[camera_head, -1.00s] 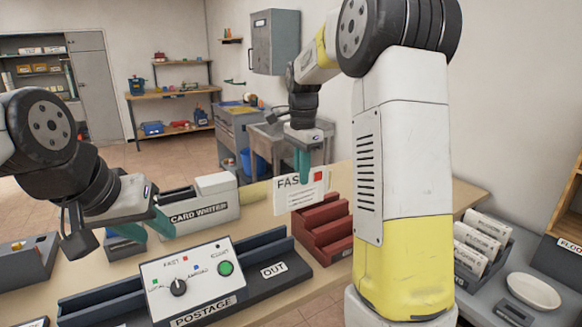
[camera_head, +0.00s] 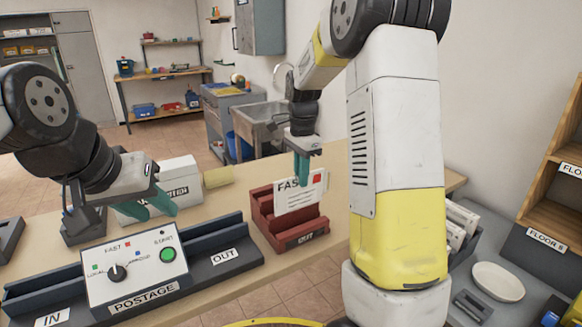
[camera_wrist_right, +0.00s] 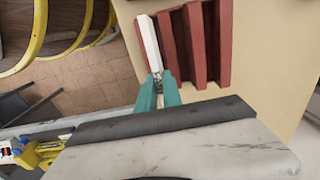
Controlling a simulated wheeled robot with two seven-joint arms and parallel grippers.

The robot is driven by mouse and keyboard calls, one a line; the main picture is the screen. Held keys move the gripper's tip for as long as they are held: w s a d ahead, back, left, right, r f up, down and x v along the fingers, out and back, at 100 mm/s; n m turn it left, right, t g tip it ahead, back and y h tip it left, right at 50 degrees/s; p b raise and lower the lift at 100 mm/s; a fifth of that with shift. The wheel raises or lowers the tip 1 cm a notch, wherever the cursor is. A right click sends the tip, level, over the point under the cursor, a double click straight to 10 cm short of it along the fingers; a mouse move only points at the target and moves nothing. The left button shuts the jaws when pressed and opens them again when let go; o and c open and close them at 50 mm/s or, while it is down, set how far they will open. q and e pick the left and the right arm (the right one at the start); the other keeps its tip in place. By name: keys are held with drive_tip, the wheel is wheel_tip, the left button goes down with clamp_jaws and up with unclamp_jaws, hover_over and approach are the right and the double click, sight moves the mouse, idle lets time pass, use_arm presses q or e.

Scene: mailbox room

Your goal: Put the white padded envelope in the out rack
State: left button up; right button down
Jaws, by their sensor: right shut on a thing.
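The white padded envelope (camera_head: 297,195) bears the letters "FAS" and a red mark. My right gripper (camera_head: 302,172) is shut on its top edge and holds it upright at the dark red stepped out rack (camera_head: 282,243). In the head view the envelope hides part of the rack's slots. In the right wrist view my right gripper (camera_wrist_right: 158,88) pinches the envelope (camera_wrist_right: 148,42), seen edge-on at the left side of the rack (camera_wrist_right: 205,45). I cannot tell whether its bottom edge touches a slot. My left gripper (camera_head: 150,207) is open and empty, near the card writer.
The postage machine (camera_head: 130,270) with its IN and OUT trays stands at the front left. The card writer (camera_head: 180,185) is behind it. A grey sorting tray (camera_head: 460,230) and a white dish (camera_head: 498,281) are at the right. Bare table lies between the postage machine and the rack.

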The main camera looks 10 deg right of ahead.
sight(300, 205)
drive_tip(key=shift+f, duration=0.25)
drive_tip(key=shift+f, duration=0.2)
idle(0.5)
drive_tip(key=shift+f, duration=2.1)
drive_tip(key=shift+f, duration=2.35)
drive_tip(key=c, duration=1.4)
unclamp_jaws()
drive_tip(key=shift+c, duration=0.2)
